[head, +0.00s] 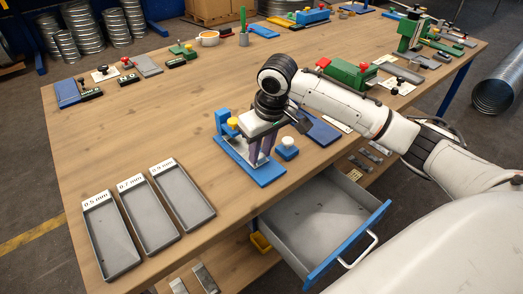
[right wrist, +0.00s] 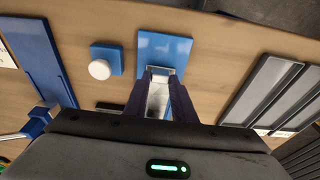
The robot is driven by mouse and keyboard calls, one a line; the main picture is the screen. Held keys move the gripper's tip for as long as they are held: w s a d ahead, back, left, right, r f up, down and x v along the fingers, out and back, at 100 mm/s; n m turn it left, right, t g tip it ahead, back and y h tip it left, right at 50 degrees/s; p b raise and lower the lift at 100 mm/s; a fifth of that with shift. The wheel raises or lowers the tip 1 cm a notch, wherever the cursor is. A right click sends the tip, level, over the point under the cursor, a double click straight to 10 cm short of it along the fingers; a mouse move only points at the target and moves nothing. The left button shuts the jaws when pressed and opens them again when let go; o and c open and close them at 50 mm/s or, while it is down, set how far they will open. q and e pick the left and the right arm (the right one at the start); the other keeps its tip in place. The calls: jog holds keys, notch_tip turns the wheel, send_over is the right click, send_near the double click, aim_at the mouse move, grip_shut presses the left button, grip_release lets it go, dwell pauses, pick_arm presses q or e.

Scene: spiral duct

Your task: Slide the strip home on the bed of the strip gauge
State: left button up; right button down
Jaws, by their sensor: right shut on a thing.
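The strip gauge has a blue base plate (head: 240,163) on the wooden table, with a blue upright and yellow knob (head: 233,122) at its back left. Its blue plate also shows in the right wrist view (right wrist: 165,47). My right gripper (head: 262,157) points down over this plate. It is shut on a shiny metal strip (right wrist: 158,97), seen between the dark purple fingers in the right wrist view. The strip's far end appears to overlap the blue plate; whether it touches the bed I cannot tell. In the head view the fingers mostly hide the strip. My left gripper is not in view.
A blue block with a white knob (head: 287,147) stands just right of the gauge. Three grey trays (head: 112,247) labelled by thickness lie at front left. An open drawer (head: 318,224) juts out below the table's front edge.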

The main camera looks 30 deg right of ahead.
jog(key=c, duration=0.8)
grip_release()
jog(key=shift+f, duration=0.1)
jog(key=shift+c, duration=0.2)
jog(key=shift+w+v, duration=0.25)
jog(key=shift+v, duration=0.9)
jog(key=shift+w+v, duration=0.25)
jog(key=shift+v, duration=0.9)
jog(key=shift+w+v, duration=0.3)
jog(key=shift+v, duration=0.85)
jog(key=shift+s, duration=0.1)
